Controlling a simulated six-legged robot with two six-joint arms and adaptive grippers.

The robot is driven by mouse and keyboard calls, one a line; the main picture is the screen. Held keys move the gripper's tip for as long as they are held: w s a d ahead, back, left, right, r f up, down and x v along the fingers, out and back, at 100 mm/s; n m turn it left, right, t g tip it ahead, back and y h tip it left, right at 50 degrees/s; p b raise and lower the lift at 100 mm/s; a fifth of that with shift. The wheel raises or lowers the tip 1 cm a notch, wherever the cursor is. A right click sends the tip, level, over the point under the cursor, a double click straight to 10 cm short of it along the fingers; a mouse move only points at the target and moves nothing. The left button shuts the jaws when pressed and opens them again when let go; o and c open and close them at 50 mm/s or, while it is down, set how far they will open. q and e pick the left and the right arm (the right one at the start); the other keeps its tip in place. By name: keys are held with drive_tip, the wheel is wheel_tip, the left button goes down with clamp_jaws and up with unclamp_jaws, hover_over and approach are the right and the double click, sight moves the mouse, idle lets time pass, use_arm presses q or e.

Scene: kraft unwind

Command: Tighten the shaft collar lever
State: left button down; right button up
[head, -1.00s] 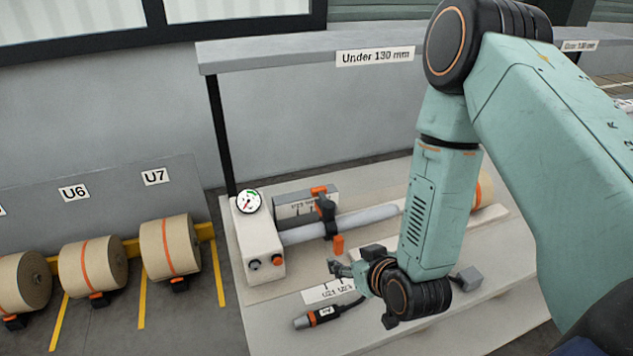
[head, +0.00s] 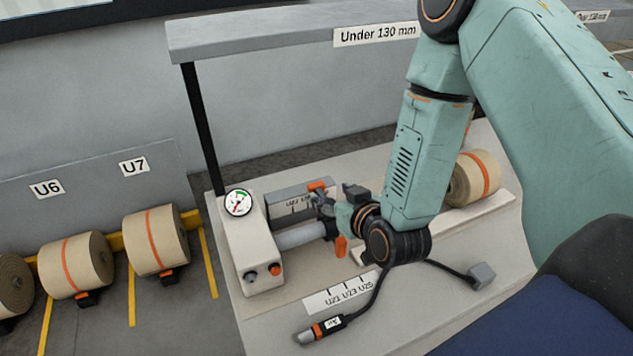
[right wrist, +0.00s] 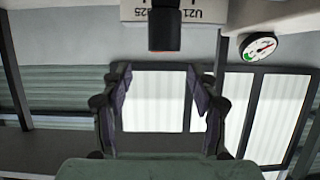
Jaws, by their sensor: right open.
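The shaft collar sits on the grey shaft (head: 300,236) and is mostly hidden behind my right gripper. Its orange lever (head: 341,246) hangs down below the shaft, and an orange piece (head: 317,185) shows above it. My right gripper (head: 328,206) is at the collar in the head view; whether it touches cannot be told. In the right wrist view the two fingers of my right gripper (right wrist: 162,92) are apart with nothing between them. A dark cylindrical part (right wrist: 165,25) shows beyond them at the top. My left gripper is out of view.
A white post with a gauge (head: 238,203) and two buttons stands left of the shaft. A cabled tool (head: 322,329) lies in front, by the scale label (head: 343,294). A kraft roll (head: 474,178) is at the right. A shelf beam (head: 280,36) runs above.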

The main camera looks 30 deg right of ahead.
sight(317, 186)
drive_tip(key=shift+w+f, duration=0.25)
drive_tip(key=shift+w, duration=0.35)
drive_tip(key=x, duration=0.6)
drive_tip(key=shift+s+a+r, duration=0.2)
drive_tip(key=shift+s+a, duration=0.05)
drive_tip(key=shift+a, duration=0.1)
drive_tip(key=shift+w+d+f, duration=0.25)
drive_tip(key=c, duration=0.6)
drive_tip(key=shift+a+r, duration=0.1)
drive_tip(key=shift+a, duration=0.05)
drive_tip(key=c, duration=0.4)
clamp_jaws()
